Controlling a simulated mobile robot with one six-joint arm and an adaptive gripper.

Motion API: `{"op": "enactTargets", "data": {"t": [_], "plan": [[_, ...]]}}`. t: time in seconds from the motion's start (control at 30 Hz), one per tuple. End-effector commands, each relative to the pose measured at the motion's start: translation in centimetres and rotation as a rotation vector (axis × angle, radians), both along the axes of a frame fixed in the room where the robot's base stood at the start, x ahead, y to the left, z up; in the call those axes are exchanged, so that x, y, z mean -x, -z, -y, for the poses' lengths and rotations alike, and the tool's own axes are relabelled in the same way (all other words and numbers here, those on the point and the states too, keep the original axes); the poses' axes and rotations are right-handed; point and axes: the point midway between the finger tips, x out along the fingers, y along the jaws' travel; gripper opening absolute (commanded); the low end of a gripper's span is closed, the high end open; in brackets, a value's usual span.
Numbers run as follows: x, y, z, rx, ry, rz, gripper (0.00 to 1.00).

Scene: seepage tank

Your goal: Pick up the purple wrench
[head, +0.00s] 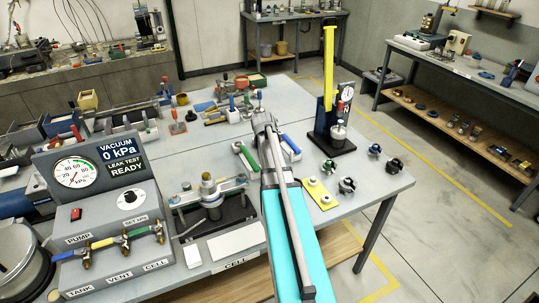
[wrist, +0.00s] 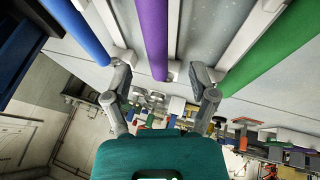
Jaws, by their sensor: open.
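The purple wrench (wrist: 153,36) shows in the wrist view as a long purple bar at top centre, its lower end between my fingertips. My gripper (wrist: 163,76) is open, with one finger on each side of the bar and a gap on both sides. A blue bar (wrist: 78,24) lies to its left and a green bar (wrist: 268,50) to its right. In the head view my gripper (head: 264,121) is over the bench among the tools. The green handle (head: 245,157) and blue handle (head: 290,147) show on either side of my arm; the purple wrench is hidden there.
White holders (wrist: 244,30) stand between the bars. The gauge panel (head: 97,185) and a clamped fixture (head: 209,192) are left of my arm. A yellow upright (head: 328,66) on a dark stand, a yellow plate (head: 319,194) and several dark knobs are on the right.

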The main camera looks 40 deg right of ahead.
Motion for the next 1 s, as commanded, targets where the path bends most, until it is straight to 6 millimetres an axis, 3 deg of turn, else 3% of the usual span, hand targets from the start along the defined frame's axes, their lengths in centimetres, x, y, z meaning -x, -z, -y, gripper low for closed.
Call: {"op": "enactTargets", "data": {"t": [0.57, 1.0], "plan": [[-0.3, 0.5, 0.1, 0.000, -0.001, 0.000, 0.74], [-1.6, 3.3, 1.6, 0.000, -0.002, 0.000, 0.74]]}}
